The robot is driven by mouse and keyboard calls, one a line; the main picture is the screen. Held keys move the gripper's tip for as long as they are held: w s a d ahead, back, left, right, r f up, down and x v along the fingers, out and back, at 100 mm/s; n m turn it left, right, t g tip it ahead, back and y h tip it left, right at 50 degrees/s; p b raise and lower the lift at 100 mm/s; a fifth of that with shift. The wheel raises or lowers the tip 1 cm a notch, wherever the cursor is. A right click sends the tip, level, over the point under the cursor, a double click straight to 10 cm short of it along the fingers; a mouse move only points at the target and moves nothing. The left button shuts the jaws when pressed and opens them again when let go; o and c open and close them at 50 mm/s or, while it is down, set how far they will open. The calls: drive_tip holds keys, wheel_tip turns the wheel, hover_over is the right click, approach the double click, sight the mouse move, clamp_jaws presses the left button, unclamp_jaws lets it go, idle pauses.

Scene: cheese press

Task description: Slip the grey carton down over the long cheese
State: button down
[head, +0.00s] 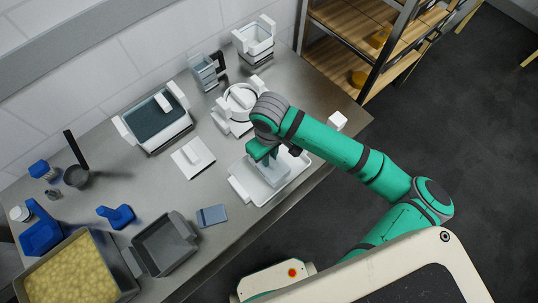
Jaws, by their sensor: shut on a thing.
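My gripper (268,158) points down over a white tray (243,192) near the counter's front edge. It is shut on the grey carton (273,175), a pale grey-blue box shape just under the fingers. The wrist and fingers hide part of the carton. I cannot make out the long cheese; the carton and my arm cover the middle of the tray. I cannot tell whether the carton is around the cheese, above it or touching the tray.
A white lidded pot (238,103) stands behind my wrist, and a white block (337,121) lies to the right. A wooden shelf rack (372,45) stands behind right.

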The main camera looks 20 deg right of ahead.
drive_tip(key=shift+f, duration=0.6)
idle(0.7)
drive_tip(key=c, duration=1.6)
unclamp_jaws()
drive_tip(key=shift+r, duration=0.1)
drive_tip(key=shift+r, duration=4.85)
drive_tip(key=shift+d, duration=0.1)
